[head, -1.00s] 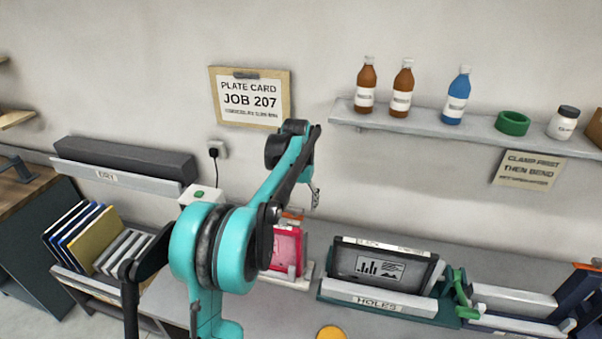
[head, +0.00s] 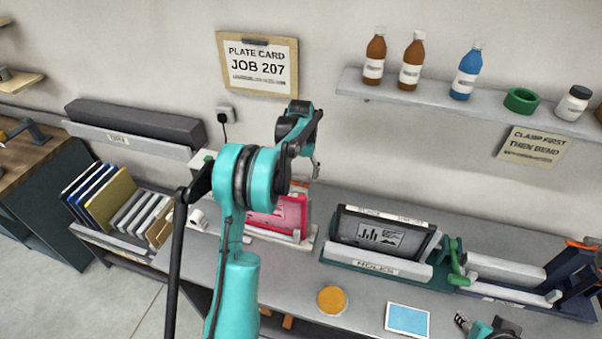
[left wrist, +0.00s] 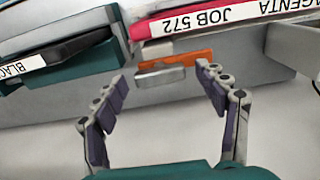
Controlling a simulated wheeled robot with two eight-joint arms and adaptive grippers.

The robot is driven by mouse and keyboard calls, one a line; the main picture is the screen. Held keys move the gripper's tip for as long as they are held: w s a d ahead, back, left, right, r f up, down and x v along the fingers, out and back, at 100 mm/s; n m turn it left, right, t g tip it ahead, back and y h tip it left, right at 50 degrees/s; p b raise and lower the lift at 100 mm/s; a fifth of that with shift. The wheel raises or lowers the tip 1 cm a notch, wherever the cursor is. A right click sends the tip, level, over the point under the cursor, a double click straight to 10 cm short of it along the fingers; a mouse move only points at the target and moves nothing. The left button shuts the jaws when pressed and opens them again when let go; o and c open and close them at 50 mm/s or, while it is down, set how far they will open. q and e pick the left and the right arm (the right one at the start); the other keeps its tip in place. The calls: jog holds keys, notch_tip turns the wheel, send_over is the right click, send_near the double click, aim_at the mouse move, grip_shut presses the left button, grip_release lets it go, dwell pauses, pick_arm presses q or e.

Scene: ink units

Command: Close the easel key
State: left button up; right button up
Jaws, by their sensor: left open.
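In the head view a magenta plate (head: 285,217) stands in a pale easel (head: 312,240) on the bench, partly behind my left arm. In the left wrist view the plate's label (left wrist: 215,16) reads JOB 572, upside down. An orange piece with a grey bar (left wrist: 160,76), which looks like the easel key, sits just below that plate's edge. My left gripper (left wrist: 160,92) is open, its fingers on either side of the grey bar with gaps. It also shows in the head view (head: 315,168), above the easel. My right gripper (head: 485,323) is partly cut off at the bottom edge.
A dark plate (head: 380,232) stands in a green HOLES holder (head: 375,265) to the right. An orange disc (head: 332,300) and a blue card (head: 408,319) lie on the bench front. A bottle shelf (head: 440,110) hangs above. A rack of plates (head: 120,210) is at left.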

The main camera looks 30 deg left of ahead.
pick_arm(q)
grip_shut()
